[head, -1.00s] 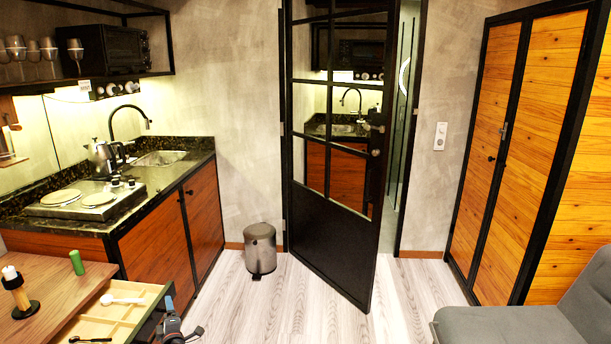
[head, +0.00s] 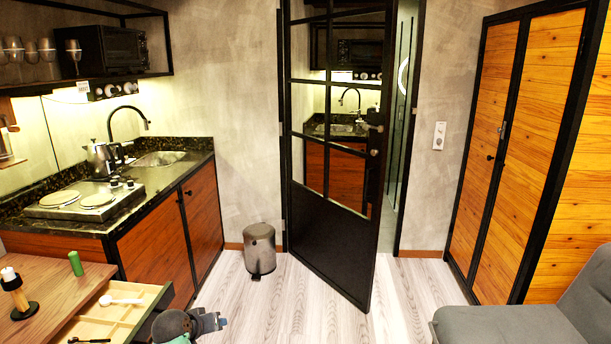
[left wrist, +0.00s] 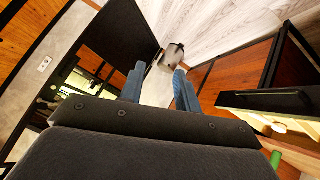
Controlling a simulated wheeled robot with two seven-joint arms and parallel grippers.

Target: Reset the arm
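My left gripper (head: 221,322) is low in the head view, in front of the open drawer (head: 168,297) and to its right. In the left wrist view its two blue fingers (left wrist: 160,70) are apart with nothing between them. My right gripper is in neither view.
The wooden counter (head: 60,283) bears a green cylinder (head: 76,263). A metal bin (head: 259,250) stands by the black glazed door (head: 335,240). A grey chair (head: 520,325) is at right. The floor between is clear.

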